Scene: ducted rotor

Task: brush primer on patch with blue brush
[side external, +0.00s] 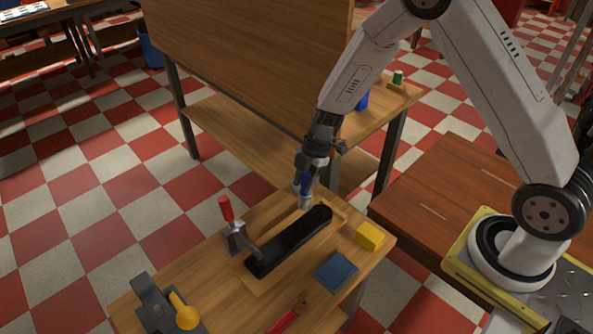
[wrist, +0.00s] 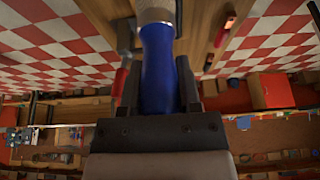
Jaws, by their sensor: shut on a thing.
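My gripper (side external: 308,172) is shut on the blue brush (side external: 305,186), which points down with its metal ferrule lowest. In the wrist view the blue handle (wrist: 158,70) stands between the two dark fingers of my gripper (wrist: 157,98), and the ferrule runs off the top edge. A long black part (side external: 288,243) lies on a wooden board on the bench. The brush is at the far end of this part; I cannot tell whether its bristles touch it. No separate patch can be made out on the black surface.
A red-handled clamp (side external: 232,225) stands at the part's left side. A yellow block (side external: 369,236), a blue pad (side external: 336,271) and a red tool (side external: 286,318) lie to the right and front. A grey tool with a yellow knob (side external: 183,312) is at front left. A tall wooden panel (side external: 250,60) stands behind.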

